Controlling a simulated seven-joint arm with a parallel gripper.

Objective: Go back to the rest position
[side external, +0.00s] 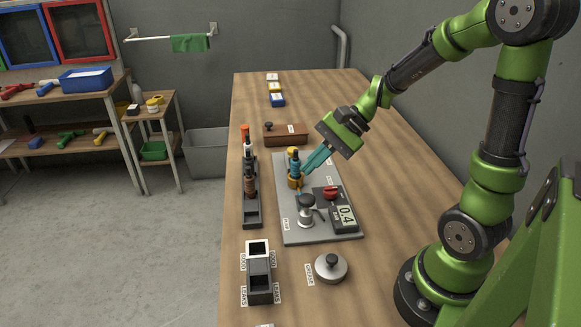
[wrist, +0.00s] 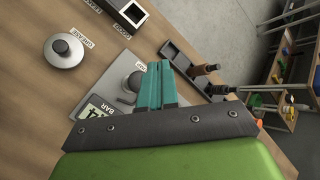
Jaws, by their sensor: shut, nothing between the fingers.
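My gripper (side external: 307,171) has teal fingers that are shut with nothing between them. In the side view its tips are low over the grey test plate (side external: 318,228), just right of a blue-topped part (side external: 295,167) in a brass-coloured holder (side external: 295,182). I cannot tell whether the tips touch that part. In the wrist view the shut fingers (wrist: 161,68) point over the plate, and the gripper body hides much of it.
The plate carries a gauge (side external: 345,217) reading 0.4 and a knobbed post (side external: 306,212). A dark rack (side external: 252,213) with several fittings stands left. GOOD (side external: 258,249) and LEAKS (side external: 260,293) bins and a grease tin (side external: 331,267) are in front. A brown box (side external: 285,134) stands behind.

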